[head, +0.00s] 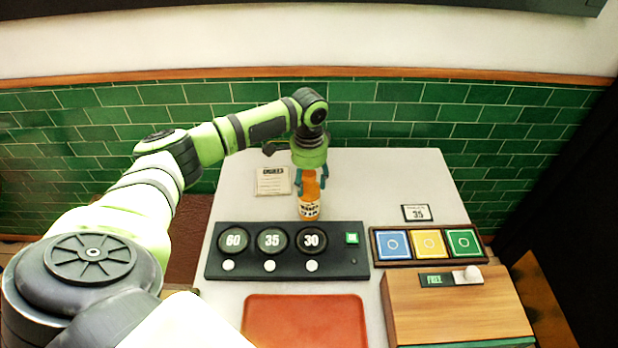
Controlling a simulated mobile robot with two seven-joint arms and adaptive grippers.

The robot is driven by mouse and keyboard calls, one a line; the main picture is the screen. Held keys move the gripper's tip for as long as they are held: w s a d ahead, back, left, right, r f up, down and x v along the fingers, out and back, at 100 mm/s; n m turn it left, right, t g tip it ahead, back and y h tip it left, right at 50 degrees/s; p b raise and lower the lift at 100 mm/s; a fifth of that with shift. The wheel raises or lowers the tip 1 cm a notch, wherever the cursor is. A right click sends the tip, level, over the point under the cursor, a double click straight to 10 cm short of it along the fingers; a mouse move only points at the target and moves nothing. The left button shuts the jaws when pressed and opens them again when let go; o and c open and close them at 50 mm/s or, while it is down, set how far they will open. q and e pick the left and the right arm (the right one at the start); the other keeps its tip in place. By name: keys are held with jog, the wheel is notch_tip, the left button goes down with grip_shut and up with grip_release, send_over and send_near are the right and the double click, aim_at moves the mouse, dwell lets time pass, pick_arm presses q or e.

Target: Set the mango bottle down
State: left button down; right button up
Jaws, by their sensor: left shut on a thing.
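The mango bottle (309,207) is orange with a pale, dark-lettered label and stands upright behind the black dial panel. My left gripper (311,180) comes down from above and is shut on the bottle's upper part. The bottle's base is close to the white table (370,185); I cannot tell whether it touches. The panel's back edge sits just in front of the bottle. My right gripper is not in view.
The black panel (345,268) reads 60, 35 and 30. Right of it are a tray of coloured tiles (428,244), a small 35 card (415,213) and a wooden box (450,315). A red tray (305,320) lies in front. A paper card (272,182) lies left of the bottle.

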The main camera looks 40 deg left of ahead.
pick_arm(q)
jog(key=shift+c, duration=2)
grip_release()
